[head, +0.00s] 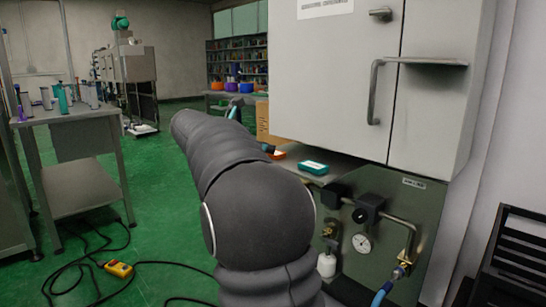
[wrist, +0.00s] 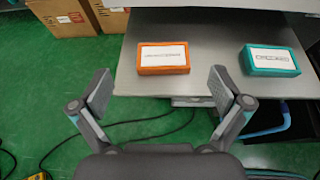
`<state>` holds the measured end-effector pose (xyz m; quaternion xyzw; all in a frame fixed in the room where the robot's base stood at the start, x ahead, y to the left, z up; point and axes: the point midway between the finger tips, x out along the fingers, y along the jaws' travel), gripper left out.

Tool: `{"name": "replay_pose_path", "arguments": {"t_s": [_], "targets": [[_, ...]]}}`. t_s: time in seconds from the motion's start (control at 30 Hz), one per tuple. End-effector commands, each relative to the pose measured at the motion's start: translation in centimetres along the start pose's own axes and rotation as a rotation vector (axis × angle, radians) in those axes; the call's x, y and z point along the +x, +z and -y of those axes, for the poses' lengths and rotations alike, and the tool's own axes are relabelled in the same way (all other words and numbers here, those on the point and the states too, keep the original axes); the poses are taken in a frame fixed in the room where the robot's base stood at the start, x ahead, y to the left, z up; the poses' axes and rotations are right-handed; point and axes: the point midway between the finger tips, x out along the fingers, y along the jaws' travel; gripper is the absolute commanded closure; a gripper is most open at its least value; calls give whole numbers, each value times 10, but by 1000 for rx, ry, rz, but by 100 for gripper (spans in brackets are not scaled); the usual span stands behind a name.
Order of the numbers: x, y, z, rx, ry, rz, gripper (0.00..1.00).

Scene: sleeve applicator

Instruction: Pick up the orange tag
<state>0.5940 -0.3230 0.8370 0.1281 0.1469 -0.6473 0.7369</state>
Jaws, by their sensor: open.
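The orange tag (wrist: 164,70) is a flat orange block with a white printed label, lying on a grey metal shelf (wrist: 215,25) in the wrist view. Its print is too small to read surely. In the head view only part of the orange tag (head: 277,154) shows, at the edge of my arm. My gripper (wrist: 160,92) is open and empty, its two fingers apart at the left and right below the tag in the picture. The tag appears between and beyond the fingertips, not touched by them. In the head view my arm hides most of my gripper.
A teal tag (wrist: 269,61) lies to the right on the same shelf, also in the head view (head: 313,168). A grey cabinet (head: 335,60) hangs above the shelf. Pipes and a gauge (head: 361,243) are below. Cardboard boxes (wrist: 62,15) stand at the back left. Cables lie on the green floor.

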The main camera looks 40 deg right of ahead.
Motion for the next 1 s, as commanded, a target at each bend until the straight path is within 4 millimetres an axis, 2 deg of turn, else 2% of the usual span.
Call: {"name": "replay_pose_path", "arguments": {"t_s": [0.27,0.6,0.83,0.87,1.0], "targets": [[15,-1,1,0,0,-1,0],[57,-2,4,2,0,-1,0],[59,-2,4,1,2,-1,0],[59,-2,4,1,2,-1,3],[59,-2,4,1,2,-1,38]]}}
